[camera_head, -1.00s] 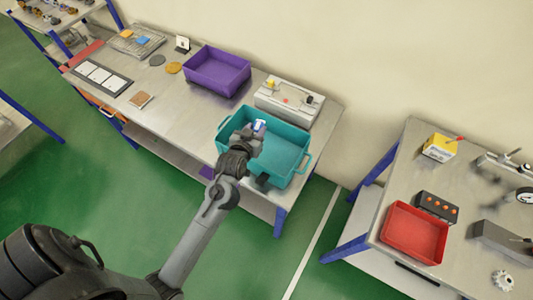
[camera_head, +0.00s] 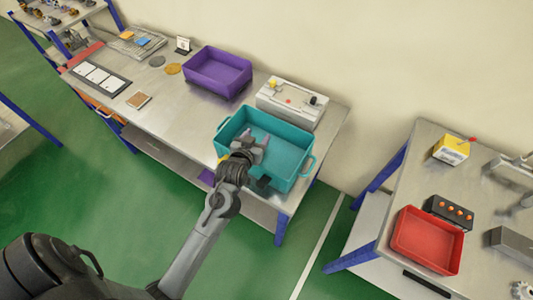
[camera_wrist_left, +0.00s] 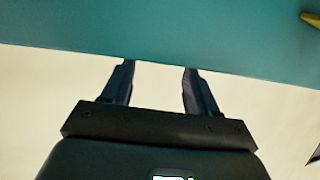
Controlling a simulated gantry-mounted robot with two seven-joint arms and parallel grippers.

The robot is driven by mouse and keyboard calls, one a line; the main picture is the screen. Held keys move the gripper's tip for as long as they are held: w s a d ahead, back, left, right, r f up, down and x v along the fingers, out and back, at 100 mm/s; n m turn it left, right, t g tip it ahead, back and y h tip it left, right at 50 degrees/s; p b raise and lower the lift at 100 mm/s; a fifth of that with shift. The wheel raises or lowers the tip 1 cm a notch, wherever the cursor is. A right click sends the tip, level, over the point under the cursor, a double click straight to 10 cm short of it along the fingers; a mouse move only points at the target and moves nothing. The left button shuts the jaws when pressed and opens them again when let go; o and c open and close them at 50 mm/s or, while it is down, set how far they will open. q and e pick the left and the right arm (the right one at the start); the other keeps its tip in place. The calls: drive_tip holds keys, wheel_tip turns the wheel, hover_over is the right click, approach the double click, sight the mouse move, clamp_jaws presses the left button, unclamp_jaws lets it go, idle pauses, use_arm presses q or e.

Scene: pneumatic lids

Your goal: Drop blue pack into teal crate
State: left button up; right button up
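The teal crate (camera_head: 292,161) stands at the front right of the left table. A teal surface, likely part of this crate, fills the top of the left wrist view (camera_wrist_left: 120,35). My left gripper (camera_head: 255,141) is over the crate's left part, pointing into it. In the wrist view its two fingers (camera_wrist_left: 158,85) are apart, with nothing between them. I cannot see the blue pack now; the gripper and arm hide part of the crate's inside. My right gripper is not in view.
A purple crate (camera_head: 217,72) and a grey box (camera_head: 291,102) with small parts stand behind the teal crate. A small yellow thing (camera_head: 223,159) shows by its left end. A red crate (camera_head: 428,240) stands on the right table, across a floor gap.

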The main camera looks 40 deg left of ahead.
use_arm(q)
drive_tip(key=shift+o, duration=0.5)
drive_tip(key=p+v, duration=0.1)
drive_tip(key=v, duration=0.9)
drive_tip(key=shift+s+r+p, duration=0.15)
drive_tip(key=shift+s+p, duration=0.15)
drive_tip(key=shift+s, duration=0.1)
drive_tip(key=shift+d, duration=0.1)
drive_tip(key=s+d+f+m+g+h, duration=0.25)
drive_tip(key=s+d+g, duration=0.2)
drive_tip(key=s, duration=0.35)
drive_tip(key=s+d+f+m+g+h, duration=0.2)
drive_tip(key=s+d+f+m+g, duration=0.25)
drive_tip(key=s, duration=0.35)
wheel_tip(320, 180, up, 29)
drive_tip(key=n+p, duration=0.1)
drive_tip(key=p, duration=2.8)
